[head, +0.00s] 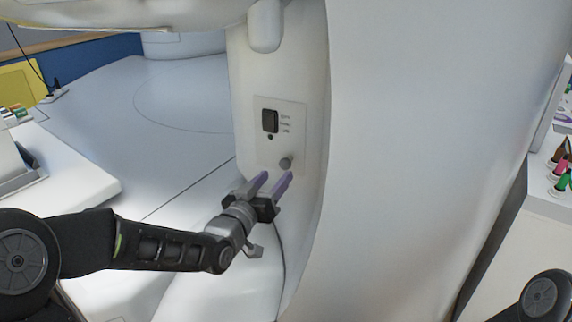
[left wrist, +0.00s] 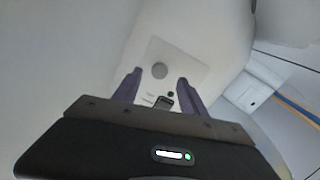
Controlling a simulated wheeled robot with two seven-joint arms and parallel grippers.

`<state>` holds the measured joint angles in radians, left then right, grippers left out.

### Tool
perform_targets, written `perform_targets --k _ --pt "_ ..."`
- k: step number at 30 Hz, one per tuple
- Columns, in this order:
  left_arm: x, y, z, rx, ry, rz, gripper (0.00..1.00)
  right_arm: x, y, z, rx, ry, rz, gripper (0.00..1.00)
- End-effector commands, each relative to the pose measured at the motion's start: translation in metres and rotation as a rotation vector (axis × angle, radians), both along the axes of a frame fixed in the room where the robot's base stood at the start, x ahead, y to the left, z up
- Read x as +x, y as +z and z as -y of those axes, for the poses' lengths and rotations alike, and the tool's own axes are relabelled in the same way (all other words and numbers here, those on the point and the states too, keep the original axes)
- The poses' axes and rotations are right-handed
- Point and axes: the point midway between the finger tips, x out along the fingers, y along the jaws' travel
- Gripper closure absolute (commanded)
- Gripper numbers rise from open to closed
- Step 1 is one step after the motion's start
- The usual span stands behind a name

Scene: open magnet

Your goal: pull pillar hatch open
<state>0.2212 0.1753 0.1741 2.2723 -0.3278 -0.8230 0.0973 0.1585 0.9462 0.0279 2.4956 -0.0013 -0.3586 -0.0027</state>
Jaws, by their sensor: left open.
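The pillar hatch (head: 295,119) is a pale, flat rectangular panel on the white pillar, with a dark inset, small lettering and a round grey knob (head: 286,162) near its lower edge. My left gripper (head: 277,177) is open just below the knob, its purple fingers pointing up toward it. In the left wrist view, the hatch (left wrist: 185,58) lies ahead and the knob (left wrist: 160,71) shows between and beyond the two open fingertips (left wrist: 158,78). I see nothing between the fingers. The hatch looks flush with the pillar. My right gripper is not in view.
The white pillar (head: 240,75) curves out into a large smooth white wall (head: 420,150) on the right. A white counter (head: 65,165) stands at the left. Several coloured bottles (head: 562,165) stand on a white surface at the far right. Pale floor lies open behind the arm.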

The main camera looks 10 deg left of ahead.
Motion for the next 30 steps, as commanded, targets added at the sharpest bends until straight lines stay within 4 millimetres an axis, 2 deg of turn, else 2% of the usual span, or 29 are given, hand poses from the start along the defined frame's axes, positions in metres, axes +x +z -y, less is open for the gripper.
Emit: perform_targets --k 9,15,24,30 --pt "0.046 0.001 0.011 -0.001 -0.001 -0.001 0.5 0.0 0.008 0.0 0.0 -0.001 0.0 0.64" --pt "0.066 0.0 0.014 -0.001 -0.001 -0.001 0.5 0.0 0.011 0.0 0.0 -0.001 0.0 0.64" --pt "0.069 0.0 0.015 0.0 -0.001 0.0 0.5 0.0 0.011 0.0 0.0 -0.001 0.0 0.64" --pt "0.068 0.0 0.014 0.0 0.0 0.0 0.66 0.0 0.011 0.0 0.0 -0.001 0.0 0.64"
